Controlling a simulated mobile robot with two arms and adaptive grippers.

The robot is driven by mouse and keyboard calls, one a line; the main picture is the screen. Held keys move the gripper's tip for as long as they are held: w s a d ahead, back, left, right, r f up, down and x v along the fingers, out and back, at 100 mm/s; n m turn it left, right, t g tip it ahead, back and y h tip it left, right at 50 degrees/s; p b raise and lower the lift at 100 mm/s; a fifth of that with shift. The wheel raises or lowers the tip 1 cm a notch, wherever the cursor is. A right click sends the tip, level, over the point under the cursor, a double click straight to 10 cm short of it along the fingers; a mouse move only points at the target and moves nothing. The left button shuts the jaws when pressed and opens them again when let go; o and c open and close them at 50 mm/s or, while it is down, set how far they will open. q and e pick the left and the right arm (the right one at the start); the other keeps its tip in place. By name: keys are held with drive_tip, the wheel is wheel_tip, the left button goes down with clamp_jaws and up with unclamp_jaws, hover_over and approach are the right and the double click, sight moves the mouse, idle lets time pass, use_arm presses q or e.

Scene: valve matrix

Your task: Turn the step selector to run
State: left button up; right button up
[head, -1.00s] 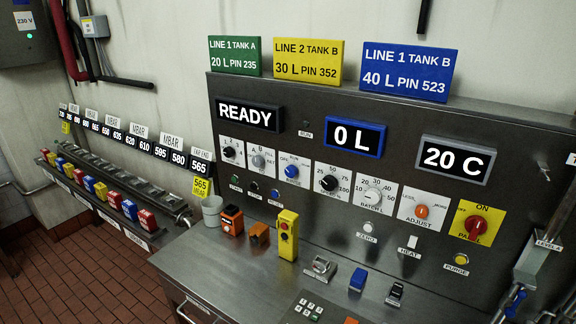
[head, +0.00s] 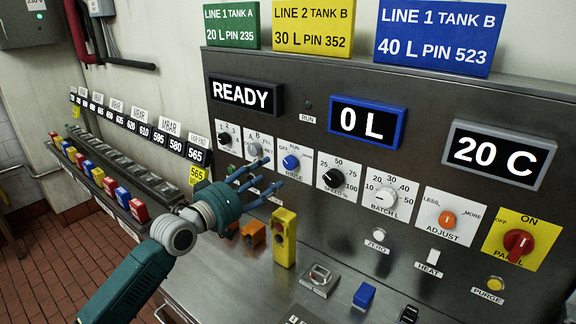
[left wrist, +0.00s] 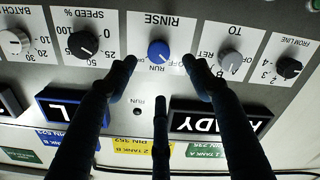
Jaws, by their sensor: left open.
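The blue knob (head: 291,162) is on a white plate with the words OFF, RUN and RINSE, on the steel panel. It also shows in the left wrist view (left wrist: 159,51), upside down, facing my fingers. Its exact pointer direction is too small to tell. My left gripper (head: 268,176) has three dark fingers spread open and empty, in front of the panel just left of and below the blue knob. In the left wrist view the fingers (left wrist: 160,75) stand around the knob's line of sight, with no clear contact. My right gripper is not in view.
A grey A/B knob (head: 254,150) is close on the left and a black speed knob (head: 334,178) on the right. A yellow pendant box (head: 284,238) and an orange block (head: 253,233) stand on the bench below. A READY display (head: 244,96) is above.

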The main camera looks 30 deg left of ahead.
sight(287, 163)
use_arm(q)
drive_tip(key=w, duration=0.2)
drive_tip(key=w+p, duration=0.1)
drive_tip(key=w, duration=0.2)
drive_tip(key=shift+w+d+r, duration=0.15)
drive_tip(key=shift+w+d, duration=0.1)
drive_tip(key=shift+w, duration=0.1)
drive_tip(key=w, duration=0.2)
drive_tip(key=w+p, duration=0.1)
drive_tip(key=shift+w+d+f, duration=0.15)
drive_tip(key=shift+w+f, duration=0.1)
drive_tip(key=shift+w, duration=0.05)
drive_tip(key=shift+c, duration=1)
drive_tip(key=c, duration=0.9)
drive_tip(key=shift+c, duration=0.2)
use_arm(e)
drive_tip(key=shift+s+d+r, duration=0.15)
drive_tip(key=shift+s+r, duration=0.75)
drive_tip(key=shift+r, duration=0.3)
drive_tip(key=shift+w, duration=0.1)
